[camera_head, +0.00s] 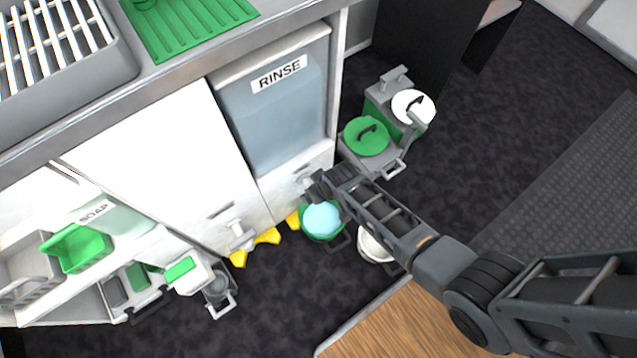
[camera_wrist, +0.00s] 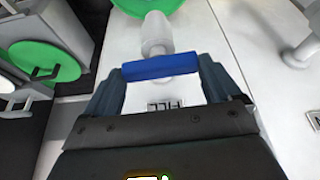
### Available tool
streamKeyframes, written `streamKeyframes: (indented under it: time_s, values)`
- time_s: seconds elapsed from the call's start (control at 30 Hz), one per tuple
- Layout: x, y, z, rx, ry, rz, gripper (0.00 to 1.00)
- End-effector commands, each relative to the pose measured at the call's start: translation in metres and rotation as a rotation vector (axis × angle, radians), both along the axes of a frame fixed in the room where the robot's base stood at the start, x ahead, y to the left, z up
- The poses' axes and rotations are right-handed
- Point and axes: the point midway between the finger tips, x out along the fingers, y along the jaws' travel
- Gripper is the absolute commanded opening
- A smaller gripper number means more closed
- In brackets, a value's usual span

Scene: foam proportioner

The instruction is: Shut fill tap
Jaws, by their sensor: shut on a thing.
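The fill tap is white, with a blue bar handle (camera_wrist: 160,67) and a pale round body (camera_wrist: 157,33) in the wrist view. A FILL label (camera_wrist: 167,104) reads upside down on the white panel beside it. My gripper (camera_wrist: 162,72) is shut on the blue handle, one finger at each end. The handle lies crosswise to the tap body. In the head view my gripper (camera_head: 317,185) is at the cabinet front under the RINSE tank (camera_head: 275,105) and hides most of the tap. A green bucket (camera_head: 304,230) with light blue liquid (camera_head: 322,218) stands just below.
A second white tap (camera_head: 239,235) is on the panel to the left, above yellow pieces (camera_head: 267,237) on the floor. A white bucket (camera_head: 372,247) stands right of the green one, under my arm. A green-lidded container (camera_head: 366,137) stands farther right.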

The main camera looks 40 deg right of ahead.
Motion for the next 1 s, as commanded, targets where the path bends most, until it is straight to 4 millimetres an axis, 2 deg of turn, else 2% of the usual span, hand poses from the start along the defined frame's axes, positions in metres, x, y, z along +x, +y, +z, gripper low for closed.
streamKeyframes:
  time_s: [0.3,0.73,0.77,0.87,1.0]
  values:
    - [-0.0002,0.0002,-0.0001,0.0,0.001,-0.084,0.6]
    - [-0.0005,0.0002,-0.0005,0.001,0.002,-0.094,0.6]
    - [-0.0005,0.0002,-0.0005,0.001,0.002,-0.094,0.91]
    - [-0.0005,0.0003,-0.0005,0.001,0.002,-0.094,1.0]
    - [-0.0004,0.0004,-0.0004,0.001,0.002,-0.092,1.0]
